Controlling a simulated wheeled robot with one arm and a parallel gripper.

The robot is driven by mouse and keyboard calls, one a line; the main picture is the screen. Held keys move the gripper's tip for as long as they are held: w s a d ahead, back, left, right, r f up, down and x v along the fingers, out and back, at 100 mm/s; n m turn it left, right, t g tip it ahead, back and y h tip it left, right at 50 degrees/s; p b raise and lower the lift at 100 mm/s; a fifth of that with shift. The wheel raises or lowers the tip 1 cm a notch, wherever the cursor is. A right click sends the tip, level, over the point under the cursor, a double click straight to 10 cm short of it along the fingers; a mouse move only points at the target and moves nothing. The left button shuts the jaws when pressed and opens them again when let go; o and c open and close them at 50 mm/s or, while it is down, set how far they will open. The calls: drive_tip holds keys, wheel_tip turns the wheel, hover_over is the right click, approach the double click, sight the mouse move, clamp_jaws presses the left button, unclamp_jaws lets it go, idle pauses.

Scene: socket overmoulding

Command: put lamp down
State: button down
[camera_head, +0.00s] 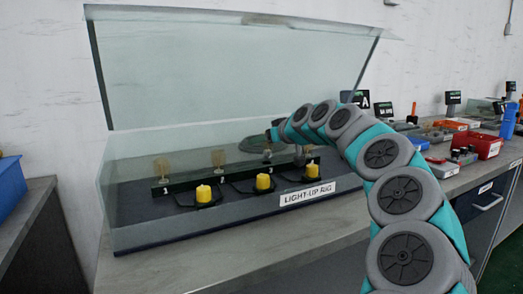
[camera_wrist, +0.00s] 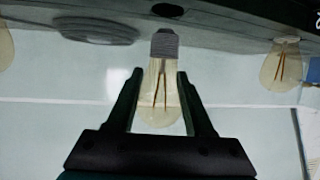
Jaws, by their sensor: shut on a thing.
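My gripper (camera_wrist: 159,75) is shut on a lamp (camera_wrist: 160,105), a clear glass bulb with brown filaments. Its fingers lie on either side of the glass. The lamp's grey screw base points to the top of the wrist view, close to a dark round hole (camera_wrist: 167,10) in a grey surface; I cannot tell whether they touch. In the head view my gripper (camera_head: 272,136) reaches inside the glass case of the light-up rig (camera_head: 130,222). The held lamp is hard to make out there.
Other bulbs stand in the rig at the left (camera_head: 162,166) and middle (camera_head: 218,158). Three yellow buttons (camera_head: 204,193) line its front. The clear lid (camera_head: 230,65) is raised. A red bin (camera_head: 483,145) and other items crowd the bench to the right.

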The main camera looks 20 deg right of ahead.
drive_tip(key=shift+w, duration=0.25)
drive_tip(key=shift+f+p, duration=0.3)
drive_tip(key=shift+f, duration=1.5)
drive_tip(key=shift+f, duration=0.2)
drive_tip(key=shift+c, duration=1.4)
unclamp_jaws()
drive_tip(key=shift+r, duration=0.1)
drive_tip(key=shift+s+r, duration=0.1)
drive_tip(key=shift+r, duration=0.1)
drive_tip(key=b+v, duration=0.1)
drive_tip(key=v, duration=1)
drive_tip(key=shift+s+b, duration=0.35)
drive_tip(key=shift+b, duration=0.05)
